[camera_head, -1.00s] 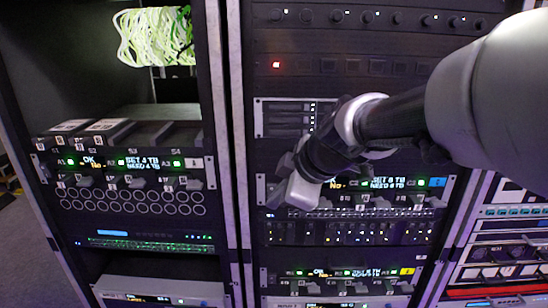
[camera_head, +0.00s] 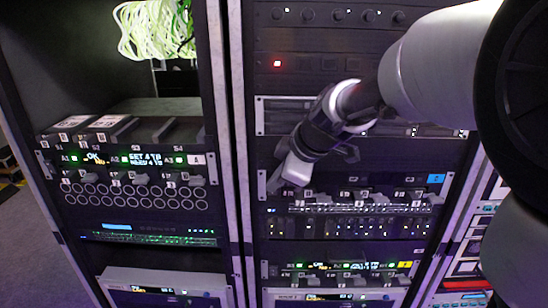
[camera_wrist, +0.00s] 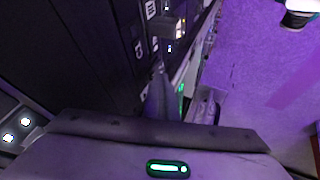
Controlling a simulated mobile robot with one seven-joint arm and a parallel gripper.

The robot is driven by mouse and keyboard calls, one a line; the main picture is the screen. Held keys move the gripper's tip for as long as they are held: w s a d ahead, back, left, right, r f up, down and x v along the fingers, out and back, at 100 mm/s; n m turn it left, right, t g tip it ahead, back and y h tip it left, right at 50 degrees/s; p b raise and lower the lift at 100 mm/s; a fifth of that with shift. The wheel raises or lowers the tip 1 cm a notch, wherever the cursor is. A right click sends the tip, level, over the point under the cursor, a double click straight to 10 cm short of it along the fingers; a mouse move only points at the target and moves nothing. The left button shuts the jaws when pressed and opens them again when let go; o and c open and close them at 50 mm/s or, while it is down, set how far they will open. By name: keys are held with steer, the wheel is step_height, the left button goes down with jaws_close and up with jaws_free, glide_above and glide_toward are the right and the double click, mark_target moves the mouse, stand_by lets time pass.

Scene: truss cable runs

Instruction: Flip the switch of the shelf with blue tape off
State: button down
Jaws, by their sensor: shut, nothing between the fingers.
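The shelf with the blue tape (camera_head: 436,179) is in the middle rack in the head view. Its front is dark, with no lit display or green lights visible. My gripper (camera_head: 274,185) is shut and empty, at the left end of this shelf's front. It points down and to the left. I cannot tell whether its tips touch the panel. The shelf's switch is not clearly visible; my gripper covers part of the left end. In the wrist view a grey finger (camera_wrist: 161,98) of my gripper lies close beside a dark panel with white markings.
Below is a similar lit shelf with yellow tape (camera_head: 404,265). The left rack holds a lit shelf with a white label (camera_head: 197,160) and pale green cables (camera_head: 155,30) above. A red light (camera_head: 277,63) glows higher in the middle rack. Purple floor (camera_wrist: 255,60) is open in the wrist view.

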steer(key=shift+r, duration=0.8)
steer(key=shift+s, duration=0.1)
